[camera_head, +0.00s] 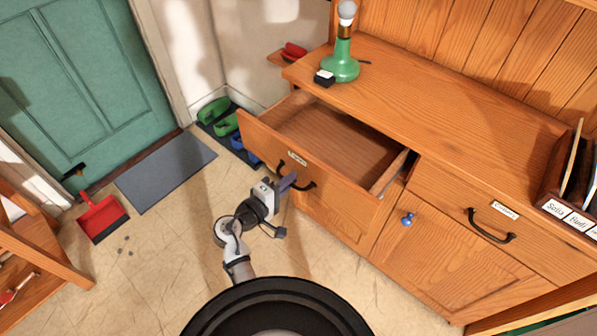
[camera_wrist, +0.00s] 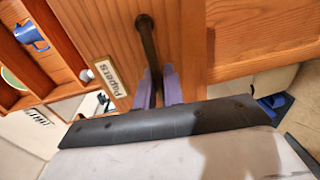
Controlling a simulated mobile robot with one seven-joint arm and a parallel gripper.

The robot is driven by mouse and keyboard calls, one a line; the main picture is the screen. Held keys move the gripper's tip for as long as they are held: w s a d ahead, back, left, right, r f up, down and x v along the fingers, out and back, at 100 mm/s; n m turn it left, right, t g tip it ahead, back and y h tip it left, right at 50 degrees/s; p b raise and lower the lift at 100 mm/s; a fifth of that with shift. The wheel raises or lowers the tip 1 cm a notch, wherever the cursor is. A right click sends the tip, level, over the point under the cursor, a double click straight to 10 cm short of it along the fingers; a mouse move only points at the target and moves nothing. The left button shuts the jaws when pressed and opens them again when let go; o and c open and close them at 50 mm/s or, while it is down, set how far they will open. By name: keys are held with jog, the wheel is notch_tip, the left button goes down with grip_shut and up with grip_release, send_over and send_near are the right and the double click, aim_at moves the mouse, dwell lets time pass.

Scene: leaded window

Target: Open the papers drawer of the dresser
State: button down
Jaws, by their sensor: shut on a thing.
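The wooden dresser (camera_head: 425,85) stands along the right side of the head view. Its left drawer (camera_head: 335,140) is pulled well out, and its inside looks empty. The drawer's label (camera_wrist: 117,76) reads "Papers" in the wrist view. Its dark curved handle (camera_head: 307,186) is on the front; it also shows in the wrist view (camera_wrist: 147,40). My gripper (camera_head: 290,181) is at the drawer front with its purple fingers (camera_wrist: 158,88) shut on the handle, one on each side of the bar. Part of the handle is hidden by the fingers.
A second drawer (camera_head: 460,190) at right is shut, above a cupboard door with a blue knob (camera_head: 407,219). A green lamp (camera_head: 341,62) stands on the dresser top. Shoes (camera_head: 215,114) lie on a tray by the wall. Bare floor lies left of my arm, with a red dustpan (camera_head: 101,217) beyond.

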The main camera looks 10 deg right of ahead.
jog(key=shift+s+a, duration=0.15)
jog(key=shift+a, duration=0.05)
jog(key=c, duration=1.6)
grip_release()
jog(key=b+v, duration=0.3)
jog(key=v, duration=1)
jog(key=shift+s+a, duration=0.2)
jog(key=shift+a, duration=0.1)
